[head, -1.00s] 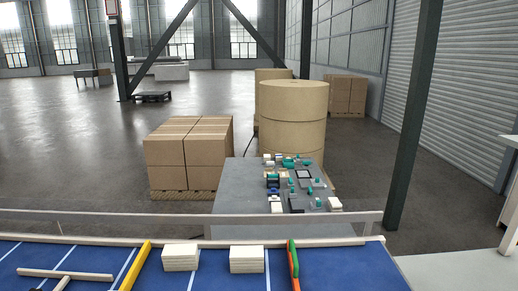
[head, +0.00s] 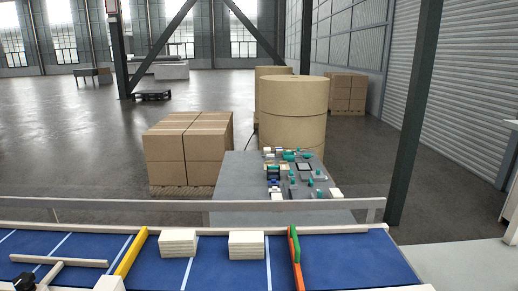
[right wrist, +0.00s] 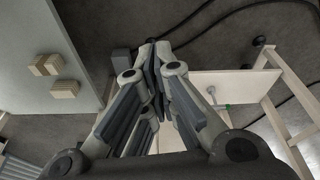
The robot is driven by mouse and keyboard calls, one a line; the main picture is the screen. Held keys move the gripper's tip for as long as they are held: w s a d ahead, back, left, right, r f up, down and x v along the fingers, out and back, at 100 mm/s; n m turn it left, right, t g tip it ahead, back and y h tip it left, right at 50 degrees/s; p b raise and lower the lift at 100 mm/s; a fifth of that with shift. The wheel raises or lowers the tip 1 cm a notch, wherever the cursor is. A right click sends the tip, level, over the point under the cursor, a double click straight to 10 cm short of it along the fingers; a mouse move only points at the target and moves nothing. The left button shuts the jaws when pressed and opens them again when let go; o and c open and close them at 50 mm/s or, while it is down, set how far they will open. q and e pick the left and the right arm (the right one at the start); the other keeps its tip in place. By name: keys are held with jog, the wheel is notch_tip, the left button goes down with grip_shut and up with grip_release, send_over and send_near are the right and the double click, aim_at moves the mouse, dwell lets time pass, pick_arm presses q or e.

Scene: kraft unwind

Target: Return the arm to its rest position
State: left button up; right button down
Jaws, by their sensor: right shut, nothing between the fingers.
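My right gripper (right wrist: 155,60) shows in the right wrist view, its fingers closed together with nothing between them. It hangs over a dark floor, between a pale surface (right wrist: 25,95) on the left and a light wooden-framed stand (right wrist: 245,90) on the right. It touches neither as far as I can see. No gripper shows in the head view, and my left gripper is in neither view.
The blue table (head: 225,270) holds two cream stacks (head: 179,242), a yellow bar (head: 131,254) and an orange-green bar (head: 295,258). Behind it are a grey table (head: 235,185) with small parts, cartons (head: 187,150) and a large kraft roll (head: 292,110). Cables (right wrist: 235,15) lie on the floor.

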jog(key=s+d+f+b, duration=0.1)
jog(key=s+f+b, duration=0.2)
jog(key=s+f, duration=0.5)
jog(key=s+d+f+g+b, duration=0.1)
jog(key=s+d+f+b, duration=0.1)
jog(key=s+f, duration=0.7)
notch_tip(320, 180, down, 7)
jog(key=shift+s+f+b, duration=0.2)
jog(key=shift+s+b, duration=0.05)
jog(key=shift+b, duration=0.3)
